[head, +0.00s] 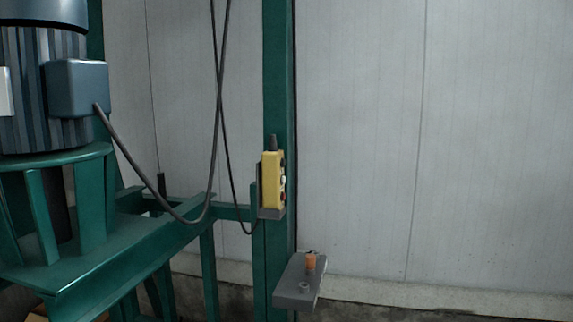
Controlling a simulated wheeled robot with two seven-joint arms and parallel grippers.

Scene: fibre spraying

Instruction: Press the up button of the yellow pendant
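The yellow pendant (269,181) stands upright in a small grey holder on the green vertical post, near the middle of the head view. It is turned so that its button face points to the right and shows only edge-on. Several small buttons, dark, white and reddish, stick out along that face. Which of them is the up button is too small to tell. A dark cable gland tops the pendant. Neither of my grippers is in the head view.
A green post (279,80) runs behind the pendant. A grey bracket (297,290) with an orange-topped part (311,261) juts out below right. A large motor (45,90) on a green frame (120,260) fills the left. Black cables (216,120) hang left of the pendant. Space to the right is clear before the wall.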

